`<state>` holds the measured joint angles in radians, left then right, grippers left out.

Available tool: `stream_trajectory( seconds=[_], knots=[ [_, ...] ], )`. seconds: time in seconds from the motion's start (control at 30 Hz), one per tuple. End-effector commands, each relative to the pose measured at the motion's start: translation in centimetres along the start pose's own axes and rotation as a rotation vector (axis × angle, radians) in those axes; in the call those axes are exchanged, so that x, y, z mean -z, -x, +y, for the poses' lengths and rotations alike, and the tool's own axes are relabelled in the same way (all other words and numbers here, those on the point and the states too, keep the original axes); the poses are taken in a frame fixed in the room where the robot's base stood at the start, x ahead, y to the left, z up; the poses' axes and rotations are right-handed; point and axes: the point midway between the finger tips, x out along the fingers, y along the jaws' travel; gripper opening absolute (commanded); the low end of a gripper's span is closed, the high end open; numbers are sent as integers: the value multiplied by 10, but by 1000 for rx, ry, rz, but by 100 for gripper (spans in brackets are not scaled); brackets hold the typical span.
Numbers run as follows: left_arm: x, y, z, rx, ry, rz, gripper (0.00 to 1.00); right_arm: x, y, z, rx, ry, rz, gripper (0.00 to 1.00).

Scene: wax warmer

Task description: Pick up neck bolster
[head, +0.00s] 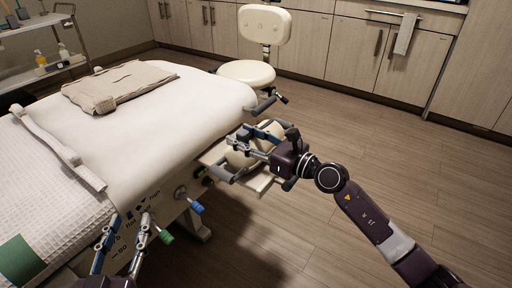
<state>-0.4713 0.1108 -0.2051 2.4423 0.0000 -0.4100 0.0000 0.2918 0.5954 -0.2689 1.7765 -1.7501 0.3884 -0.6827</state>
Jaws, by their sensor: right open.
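A cream rounded piece that looks like the neck bolster (238,159) lies on a low shelf at the end of the treatment bed. My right gripper (238,148) reaches in from the right, over this piece and partly hiding it. Its fingers are open and spread across it; I cannot tell whether they touch it. My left gripper (124,234) is at the bottom left, in front of the bed's side, with its fingers apart and nothing visible between them.
The bed (190,95) has a white cover and a folded beige towel (118,86). A cream stool (246,73) stands behind its far corner. The low shelf (262,182) has grey handles near my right gripper. Coloured knobs (188,207) stick out near my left gripper. Floor at right is clear.

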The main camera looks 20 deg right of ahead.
Motion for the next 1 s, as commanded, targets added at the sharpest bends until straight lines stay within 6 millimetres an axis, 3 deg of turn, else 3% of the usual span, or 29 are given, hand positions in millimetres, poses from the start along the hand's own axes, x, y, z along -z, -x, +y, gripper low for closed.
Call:
stream_trajectory(
  seconds=[0.27,0.67,1.0],
  knots=[
    [3,0,0,-1,1,10,37,0,-4,0,0,0,1,42],
    [3,0,1,-1,1,10,37,0,-4,0,1,0,0,0],
    [3,0,1,-1,1,9,37,0,-4,0,1,0,0,0]
  ],
)
